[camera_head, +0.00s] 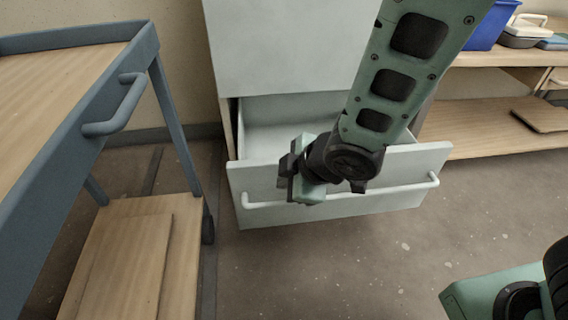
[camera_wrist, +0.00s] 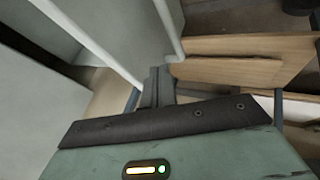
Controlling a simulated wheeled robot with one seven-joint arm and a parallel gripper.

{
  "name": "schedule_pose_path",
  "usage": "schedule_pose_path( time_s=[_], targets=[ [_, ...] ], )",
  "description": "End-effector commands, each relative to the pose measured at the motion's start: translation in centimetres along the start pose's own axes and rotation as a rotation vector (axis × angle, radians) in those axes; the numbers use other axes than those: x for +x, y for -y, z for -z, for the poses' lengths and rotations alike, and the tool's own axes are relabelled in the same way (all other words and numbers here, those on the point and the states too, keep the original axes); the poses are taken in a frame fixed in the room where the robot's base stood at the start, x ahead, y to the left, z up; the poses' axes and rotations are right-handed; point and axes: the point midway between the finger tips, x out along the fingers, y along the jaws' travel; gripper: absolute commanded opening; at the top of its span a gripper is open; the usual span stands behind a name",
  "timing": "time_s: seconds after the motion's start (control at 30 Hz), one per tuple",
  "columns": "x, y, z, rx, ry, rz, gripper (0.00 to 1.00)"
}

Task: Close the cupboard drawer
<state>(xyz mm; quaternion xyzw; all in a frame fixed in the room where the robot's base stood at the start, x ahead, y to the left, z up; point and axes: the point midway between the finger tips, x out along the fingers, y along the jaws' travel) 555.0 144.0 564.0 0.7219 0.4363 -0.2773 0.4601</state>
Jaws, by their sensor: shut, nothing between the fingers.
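The cupboard (camera_head: 288,45) is pale grey-white, and its lower drawer (camera_head: 400,166) is pulled out, with the inside showing behind the front panel. A long white bar handle (camera_head: 390,188) runs along the drawer front. My gripper (camera_head: 287,176) is in front of the left half of the drawer front, and my arm hides part of the panel and handle. Whether it touches the panel cannot be told. In the wrist view the fingers (camera_wrist: 157,86) are together with nothing between them, close to pale panel and bar surfaces.
A blue-framed trolley (camera_head: 104,105) with wooden shelves stands close on the left. A wooden shelf unit (camera_head: 480,144) stands at the right, with a blue bin (camera_head: 489,28) on top. The floor (camera_head: 330,265) in front of the drawer is clear.

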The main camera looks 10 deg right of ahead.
Motion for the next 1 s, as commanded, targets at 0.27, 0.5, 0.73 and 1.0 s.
schedule_pose_path(
  time_s=[0.27,0.5,0.73,1.0],
  targets=[
    [1.3,-3.1,0.0,0.004,-0.002,-0.006,0.00],
    [1.4,-3.4,0.1,0.003,-0.002,-0.004,0.00],
    [1.4,-3.5,0.1,0.003,-0.002,-0.005,0.00],
    [2.2,-5.7,0.1,0.006,0.001,-0.006,0.00]
  ],
)
